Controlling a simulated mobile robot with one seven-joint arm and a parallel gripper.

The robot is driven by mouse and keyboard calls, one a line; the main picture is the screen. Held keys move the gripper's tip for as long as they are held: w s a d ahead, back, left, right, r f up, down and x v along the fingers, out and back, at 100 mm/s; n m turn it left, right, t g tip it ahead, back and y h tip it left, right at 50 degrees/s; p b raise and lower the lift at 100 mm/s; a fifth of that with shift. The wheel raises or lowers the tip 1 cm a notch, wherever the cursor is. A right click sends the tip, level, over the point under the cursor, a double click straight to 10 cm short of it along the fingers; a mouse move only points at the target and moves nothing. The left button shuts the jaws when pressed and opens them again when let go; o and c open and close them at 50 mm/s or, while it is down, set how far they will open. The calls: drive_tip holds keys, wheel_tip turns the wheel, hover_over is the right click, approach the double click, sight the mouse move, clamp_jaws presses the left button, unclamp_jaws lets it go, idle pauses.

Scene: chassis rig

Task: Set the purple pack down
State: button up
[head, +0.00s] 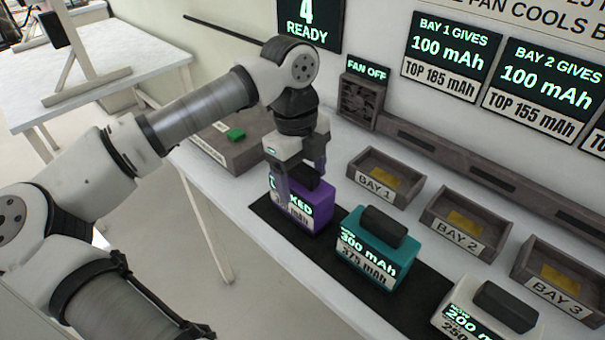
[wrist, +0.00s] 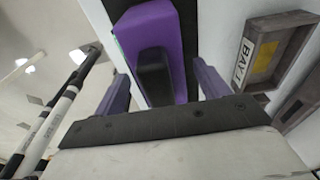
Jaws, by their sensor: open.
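The purple pack (head: 312,208) stands upright on the black mat (head: 268,213), at the mat's far left end. Its black top handle is partly hidden by my gripper in the head view. My gripper (head: 299,186) is right at the pack from above, with its fingers apart. In the wrist view the purple pack (wrist: 150,35) and its black handle (wrist: 153,75) lie between and beyond the open fingers of my gripper (wrist: 162,85). Gaps show between the handle and both fingers. Part of the pack's front label is covered by a finger.
A teal pack (head: 368,250) and a white pack (head: 482,312) stand on the mat to the right. Behind are trays Bay 1 (head: 362,193), Bay 2 (head: 447,240) and Bay 3 (head: 540,277). A box with a green piece (head: 236,134) is at the left, and a fan unit (head: 360,102) is behind.

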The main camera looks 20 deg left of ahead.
drive_tip(key=shift+r+p, duration=0.3)
drive_tip(key=r, duration=0.4)
drive_tip(key=a+r+b, duration=0.1)
drive_tip(key=r, duration=0.2)
drive_tip(key=r+b, duration=0.1)
drive_tip(key=r, duration=0.3)
drive_tip(key=shift+w+a+r, duration=0.15)
drive_tip(key=shift+w+r, duration=0.1)
drive_tip(key=shift+r, duration=0.05)
